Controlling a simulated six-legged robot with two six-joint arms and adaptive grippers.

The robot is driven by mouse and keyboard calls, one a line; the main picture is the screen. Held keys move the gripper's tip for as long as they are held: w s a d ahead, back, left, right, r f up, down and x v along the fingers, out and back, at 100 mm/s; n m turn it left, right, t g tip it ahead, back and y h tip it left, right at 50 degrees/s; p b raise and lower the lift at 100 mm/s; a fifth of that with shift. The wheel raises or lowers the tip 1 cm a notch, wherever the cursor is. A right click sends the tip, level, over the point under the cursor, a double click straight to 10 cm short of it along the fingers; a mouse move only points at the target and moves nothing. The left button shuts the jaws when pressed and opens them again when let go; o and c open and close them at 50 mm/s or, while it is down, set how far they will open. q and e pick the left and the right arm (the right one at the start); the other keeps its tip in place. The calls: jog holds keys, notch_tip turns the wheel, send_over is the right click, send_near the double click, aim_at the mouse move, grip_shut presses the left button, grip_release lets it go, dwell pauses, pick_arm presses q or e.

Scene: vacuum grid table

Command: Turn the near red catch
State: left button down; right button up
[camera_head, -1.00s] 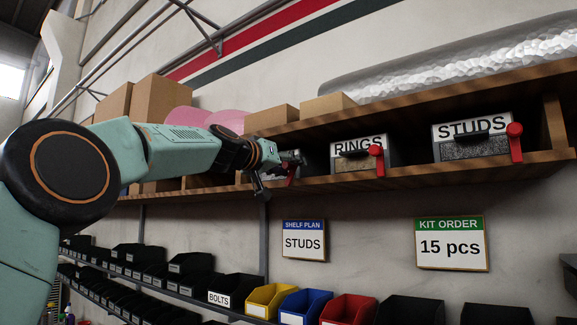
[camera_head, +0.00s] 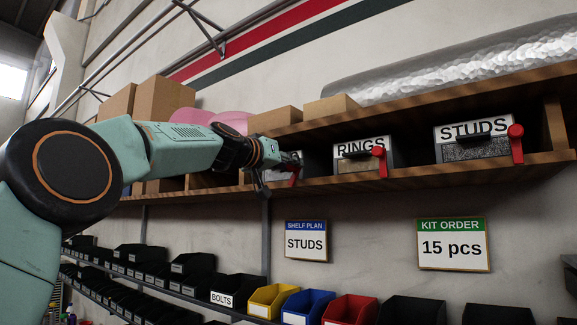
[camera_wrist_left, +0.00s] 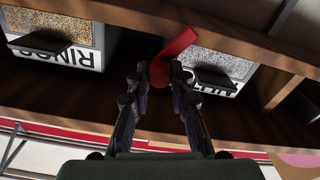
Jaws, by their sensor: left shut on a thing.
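The near red catch (camera_head: 294,178) is on the leftmost bin of the wooden shelf, mostly behind my left gripper (camera_head: 282,168). In the left wrist view, which looks upside down, the catch's lever (camera_wrist_left: 178,46) slants away from its round red hub (camera_wrist_left: 158,73). My left gripper (camera_wrist_left: 158,82) has its two fingertips on either side of the hub, shut on it. The catch's bin (camera_wrist_left: 224,62) has a dark handle, grey contents and a white label partly hidden by the handle. My right gripper is in neither view.
The RINGS bin (camera_head: 360,163) and STUDS bin (camera_head: 470,146) stand to the right, each with a red catch hanging down. The wooden shelf's front edge (camera_head: 420,169) runs below them. Coloured and black bins (camera_head: 345,308) fill racks lower down.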

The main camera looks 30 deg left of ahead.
aim_at(308, 182)
pick_arm(q)
jog(key=f+m+b, duration=0.1)
jog(key=d+m+b, duration=0.1)
jog(key=shift+w+f+m+b, duration=0.1)
jog(key=shift+f+m+b, duration=0.25)
jog(key=shift+m, duration=0.05)
jog(key=m+b, duration=0.1)
jog(key=d+m+b, duration=0.1)
jog(key=shift+f+m, duration=0.4)
jog(key=m, duration=0.1)
jog(key=m+b, duration=0.1)
jog(key=f+m+b, duration=0.1)
jog(key=shift+d, duration=0.25)
jog(key=shift+f+m+b, duration=0.15)
jog(key=shift+m+b, duration=0.2)
jog(key=shift+m, duration=0.45)
jog(key=shift+f+m+b, duration=0.15)
jog(key=shift+m+b, duration=0.2)
jog(key=shift+m, duration=0.45)
jog(key=c, duration=1.4)
grip_release()
jog(key=shift+o, duration=1.2)
jog(key=shift+f, duration=0.1)
jog(key=shift+r, duration=0.2)
